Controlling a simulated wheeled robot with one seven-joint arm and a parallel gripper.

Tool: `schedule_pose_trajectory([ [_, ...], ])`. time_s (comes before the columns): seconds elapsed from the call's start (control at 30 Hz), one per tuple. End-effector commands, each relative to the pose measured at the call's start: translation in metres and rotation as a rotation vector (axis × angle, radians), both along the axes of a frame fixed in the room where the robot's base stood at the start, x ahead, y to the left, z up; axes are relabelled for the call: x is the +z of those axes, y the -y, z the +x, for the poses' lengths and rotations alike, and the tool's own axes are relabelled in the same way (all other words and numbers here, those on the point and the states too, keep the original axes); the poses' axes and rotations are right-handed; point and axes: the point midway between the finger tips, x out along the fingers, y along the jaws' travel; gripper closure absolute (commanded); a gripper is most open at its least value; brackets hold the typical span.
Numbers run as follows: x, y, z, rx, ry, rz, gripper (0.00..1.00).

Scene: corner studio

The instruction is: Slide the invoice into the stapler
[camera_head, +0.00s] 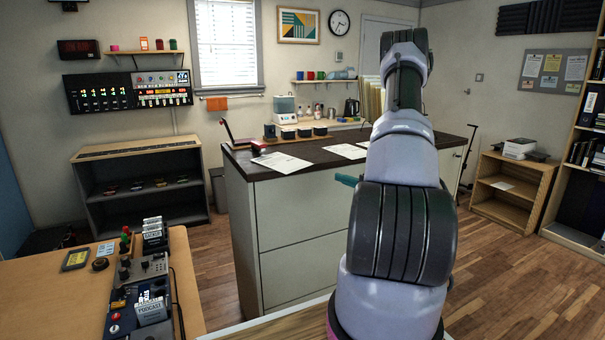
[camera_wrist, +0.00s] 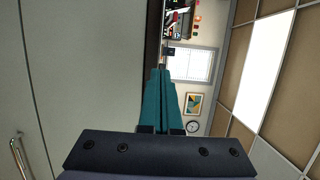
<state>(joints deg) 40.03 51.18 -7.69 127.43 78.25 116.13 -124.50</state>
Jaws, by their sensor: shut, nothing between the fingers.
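A white printed sheet (camera_head: 280,161) lies near the front left edge of the dark counter top (camera_head: 318,153). A second white sheet (camera_head: 346,151) lies farther right. I cannot tell which one is the invoice. A dark and red object with a raised upper part (camera_head: 230,132), perhaps the stapler, stands at the counter's left end, behind the first sheet and apart from it. My gripper's teal fingers (camera_head: 346,180) show beside my arm, in front of the counter's front panel. In the wrist view the fingers (camera_wrist: 161,74) are together and empty. My arm hides part of the counter's right side.
Several dark cups (camera_head: 304,131) stand on a strip along the counter's back. A side table (camera_head: 62,303) with a mixer and small boxes is at the lower left. The wood floor (camera_head: 212,262) between it and the counter is clear. A low shelf (camera_head: 488,212) stands at right.

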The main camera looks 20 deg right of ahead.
Motion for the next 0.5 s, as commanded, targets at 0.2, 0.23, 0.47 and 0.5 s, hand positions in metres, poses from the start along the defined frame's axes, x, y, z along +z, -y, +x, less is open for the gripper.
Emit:
schedule_pose_trajectory([
  [0.2,0.000,-0.010,0.026,0.004,0.002,-0.003,1.00],
  [0.23,0.000,-0.012,0.031,0.005,0.001,-0.004,1.00],
  [0.47,0.000,-0.029,0.079,0.006,0.002,-0.003,1.00],
  [0.5,0.000,-0.031,0.087,0.005,0.002,-0.003,1.00],
])
